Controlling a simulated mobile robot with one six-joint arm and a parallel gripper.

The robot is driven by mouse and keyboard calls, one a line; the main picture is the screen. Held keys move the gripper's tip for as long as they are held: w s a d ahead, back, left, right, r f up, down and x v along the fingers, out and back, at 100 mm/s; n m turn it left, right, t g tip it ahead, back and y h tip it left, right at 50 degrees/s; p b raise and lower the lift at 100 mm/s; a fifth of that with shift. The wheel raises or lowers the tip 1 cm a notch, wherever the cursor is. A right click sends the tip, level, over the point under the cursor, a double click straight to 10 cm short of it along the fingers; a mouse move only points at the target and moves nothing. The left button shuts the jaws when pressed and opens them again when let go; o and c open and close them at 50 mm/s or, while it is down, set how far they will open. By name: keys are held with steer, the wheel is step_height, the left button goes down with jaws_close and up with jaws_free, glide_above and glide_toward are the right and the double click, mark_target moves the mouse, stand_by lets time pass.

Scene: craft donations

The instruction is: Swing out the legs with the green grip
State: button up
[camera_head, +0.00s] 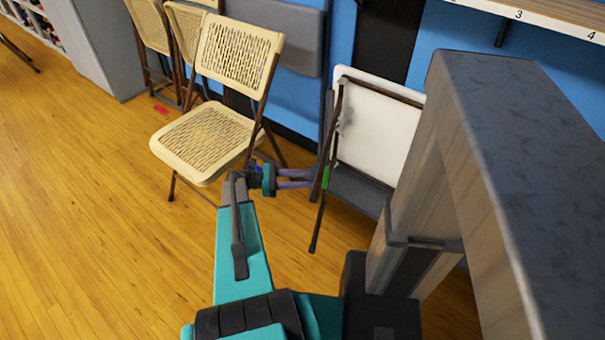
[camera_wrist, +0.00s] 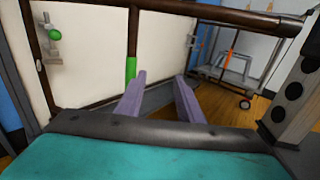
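A folded table with a white top (camera_head: 377,132) stands on edge against the blue wall; its white face (camera_wrist: 90,75) also fills the left of the wrist view. One dark leg frame (camera_head: 320,215) is angled slightly away from the top. A green grip (camera_head: 326,177) is on this leg and shows in the wrist view (camera_wrist: 131,68) on an upright brown tube. My gripper (camera_head: 312,178) is open, its purple fingers apart. In the wrist view my gripper (camera_wrist: 160,75) has the green grip just past its left fingertip. I see nothing between the fingers; contact is unclear.
A beige folding chair (camera_head: 210,135) stands open left of my arm, with more chairs behind it. A grey wheeled cart (camera_wrist: 235,75) stands beyond the table.

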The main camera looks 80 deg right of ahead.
steer(key=a, duration=0.6)
steer(key=shift+s+r, duration=0.3)
steer(key=shift+s, duration=0.05)
steer(key=shift+a, duration=0.1)
steer(key=c, duration=0.5)
steer(key=shift+w+a+f, duration=0.1)
steer(key=shift+w+f, duration=0.1)
steer(key=shift+w, duration=0.1)
jaws_close()
steer(key=w+a+f+t+h, duration=0.1)
steer(key=w+a+f+t, duration=0.3)
steer(key=w+a+f, duration=0.55)
steer(key=w+a+f+t, duration=0.5)
steer(key=w+a+f, duration=0.1)
steer(key=w+a, duration=0.6)
steer(key=w+a+f+t+y, duration=0.1)
steer(key=a+f, duration=0.1)
steer(key=a, duration=0.9)
steer(key=w+a+f+m+t+y, duration=0.1)
steer(key=a+f, duration=0.2)
steer(key=a, duration=0.8)
steer(key=w+a+f+t+y, duration=0.1)
steer(key=a+f+t+y, duration=0.1)
steer(key=a, duration=0.9)
steer(key=shift+w+a+f+m, duration=0.4)
steer(key=shift+f, duration=0.3)
